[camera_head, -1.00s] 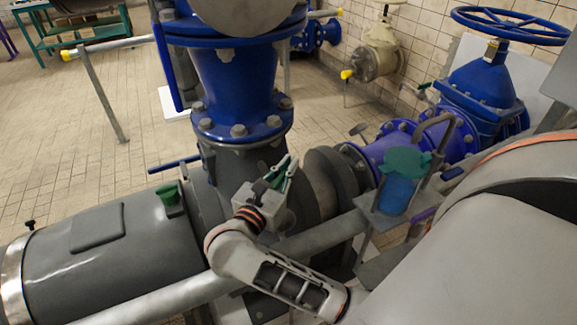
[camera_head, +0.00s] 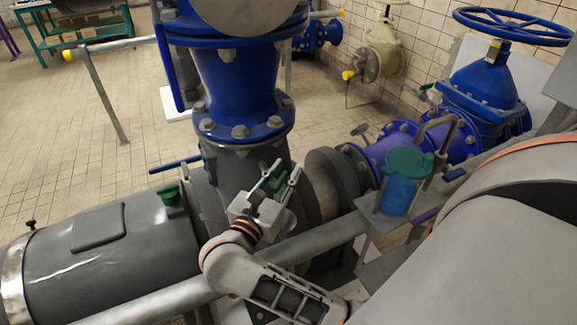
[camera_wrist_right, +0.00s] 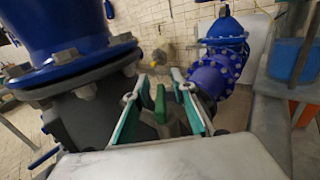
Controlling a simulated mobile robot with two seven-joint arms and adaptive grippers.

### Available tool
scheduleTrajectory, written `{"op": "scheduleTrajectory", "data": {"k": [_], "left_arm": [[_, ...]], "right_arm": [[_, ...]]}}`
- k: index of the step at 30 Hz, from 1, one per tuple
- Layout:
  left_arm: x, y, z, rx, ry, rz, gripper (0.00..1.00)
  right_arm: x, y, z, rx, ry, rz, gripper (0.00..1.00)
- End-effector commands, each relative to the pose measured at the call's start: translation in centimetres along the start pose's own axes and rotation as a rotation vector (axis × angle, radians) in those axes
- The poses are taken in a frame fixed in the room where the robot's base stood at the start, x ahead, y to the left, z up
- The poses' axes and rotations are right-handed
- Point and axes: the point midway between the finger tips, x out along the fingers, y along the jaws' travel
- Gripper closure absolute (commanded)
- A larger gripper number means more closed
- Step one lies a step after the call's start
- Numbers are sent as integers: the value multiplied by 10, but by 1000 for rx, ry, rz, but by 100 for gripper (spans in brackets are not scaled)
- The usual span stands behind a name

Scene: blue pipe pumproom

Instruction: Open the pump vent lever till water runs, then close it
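My right gripper (camera_head: 276,188) is over the grey pump casing (camera_head: 207,190), below the blue vertical pipe. Its two teal-lined fingers stand apart, and the right wrist view shows the gap between them (camera_wrist_right: 161,108). A blue container (camera_head: 398,194) with a round green top (camera_head: 409,161) stands on a bracket beside a bent grey pipe (camera_head: 437,126). I cannot make out running water. My left gripper is not in view.
A grey rail (camera_head: 172,301) crosses in front of the pump. The dark motor (camera_head: 110,250) lies left, with a green funnel-like piece (camera_head: 169,195) near its end. The blue flange (camera_head: 239,131) rises close behind the gripper. A blue valve with handwheel (camera_head: 512,24) is at right.

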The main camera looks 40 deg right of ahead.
Motion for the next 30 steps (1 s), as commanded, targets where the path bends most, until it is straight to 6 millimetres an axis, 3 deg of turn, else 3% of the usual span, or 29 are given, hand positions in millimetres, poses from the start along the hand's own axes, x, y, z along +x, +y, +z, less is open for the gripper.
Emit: {"op": "scheduleTrajectory", "data": {"k": [3,10,30], "left_arm": [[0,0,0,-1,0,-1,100],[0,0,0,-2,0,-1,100],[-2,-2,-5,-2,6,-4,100]], "right_arm": [[-22,0,-1,-1,4,2,75],[-47,0,-1,-1,1,1,75],[-50,0,6,5,-3,0,75]]}}
